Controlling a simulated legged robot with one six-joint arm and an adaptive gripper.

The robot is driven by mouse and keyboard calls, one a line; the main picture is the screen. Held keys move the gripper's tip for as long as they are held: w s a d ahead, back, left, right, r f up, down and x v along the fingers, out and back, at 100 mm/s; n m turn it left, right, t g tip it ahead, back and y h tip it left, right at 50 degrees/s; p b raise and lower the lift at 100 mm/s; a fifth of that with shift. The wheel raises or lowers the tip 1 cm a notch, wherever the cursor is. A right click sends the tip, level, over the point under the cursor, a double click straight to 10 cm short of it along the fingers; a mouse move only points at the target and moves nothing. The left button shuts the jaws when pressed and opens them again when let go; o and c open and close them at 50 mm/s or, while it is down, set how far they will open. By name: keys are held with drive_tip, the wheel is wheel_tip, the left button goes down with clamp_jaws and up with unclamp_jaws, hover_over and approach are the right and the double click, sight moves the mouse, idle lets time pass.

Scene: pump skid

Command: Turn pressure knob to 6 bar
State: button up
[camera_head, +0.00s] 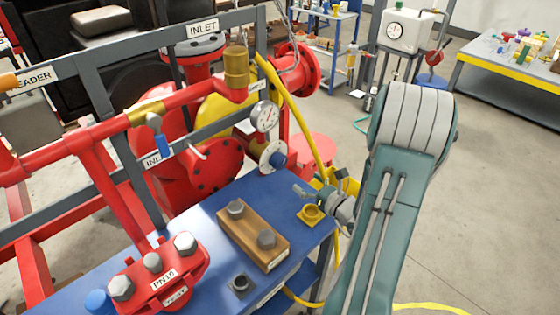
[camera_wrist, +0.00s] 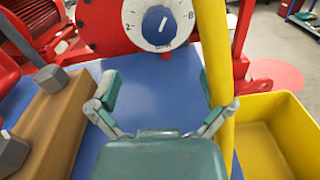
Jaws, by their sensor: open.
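The pressure knob is blue (camera_wrist: 160,25) with a white pointer mark, on a round white dial (camera_wrist: 132,14) at the top of the wrist view. The mark tilts slightly right of straight up. The dial's upper part is cut off, so the full scale is hidden. In the head view the blue knob (camera_head: 279,161) faces right, on its white dial (camera_head: 266,153) at the back edge of the blue table. My gripper (camera_wrist: 157,90) is open and empty, its fingers spread, with the knob ahead of it and apart. In the head view my gripper (camera_head: 307,190) is right of the knob.
A yellow pipe (camera_wrist: 215,60) runs close by my right finger, and a yellow bin (camera_wrist: 275,125) stands right of it. A wooden block (camera_head: 253,237) with bolts, a yellow fitting (camera_head: 311,214) and a red flange (camera_head: 160,275) are on the blue table (camera_head: 210,205). A pressure gauge (camera_head: 265,116) is above the knob.

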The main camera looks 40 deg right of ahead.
sight(283, 163)
drive_tip(key=w, duration=0.7)
drive_tip(key=w+a, duration=0.1)
drive_tip(key=w, duration=0.2)
drive_tip(key=shift+w+a, duration=0.1)
drive_tip(key=shift+w, duration=0.3)
drive_tip(key=shift+c, duration=0.3)
drive_tip(key=c, duration=1)
